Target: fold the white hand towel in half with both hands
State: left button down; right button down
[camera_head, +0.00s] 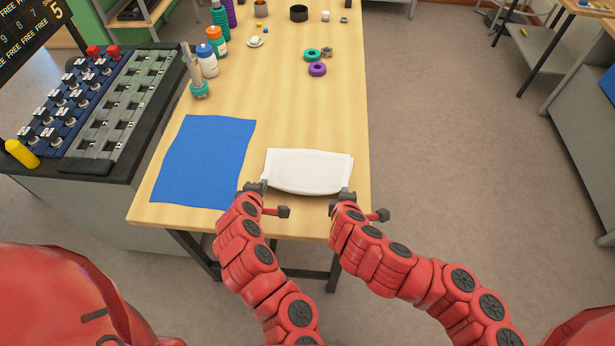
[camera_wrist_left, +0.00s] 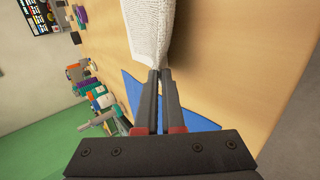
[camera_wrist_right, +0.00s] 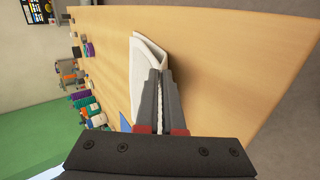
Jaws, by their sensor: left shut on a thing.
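The white hand towel (camera_head: 308,170) lies near the front right edge of the wooden table, with layered edges at its right side. My left gripper (camera_head: 256,188) is shut on the towel's near left corner; the pinched cloth also shows in the left wrist view (camera_wrist_left: 150,30). My right gripper (camera_head: 343,194) is at the near right corner. In the right wrist view a strip of the towel (camera_wrist_right: 143,75) runs between its closed fingers. The near edge of the towel sags between the two grippers. The cloth's underside is hidden.
A blue cloth (camera_head: 205,160) lies flat left of the towel. Bottles (camera_head: 208,62), a purple ring (camera_head: 317,69) and a teal ring (camera_head: 312,54) stand farther back on the table (camera_head: 275,115). The table is clear just behind the towel.

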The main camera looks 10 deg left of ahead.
pick_arm(q)
jog(key=shift+s+f+t, duration=0.3)
jog(key=shift+s+f, duration=0.2)
jog(key=shift+s, duration=0.1)
pick_arm(e)
jog(key=shift+s+f+t, duration=0.3)
jog(key=shift+s+f, duration=0.15)
jog(key=shift+s, duration=0.1)
pick_arm(q)
jog(key=shift+w, duration=0.1)
jog(key=c, duration=1.5)
grip_release()
pick_arm(e)
jog(key=c, duration=1.5)
grip_release()
jog(key=shift+w, duration=0.1)
pick_arm(q)
jog(key=o, duration=0.8)
pick_arm(e)
jog(key=o, duration=0.8)
pick_arm(q)
jog(key=shift+r, duration=0.1)
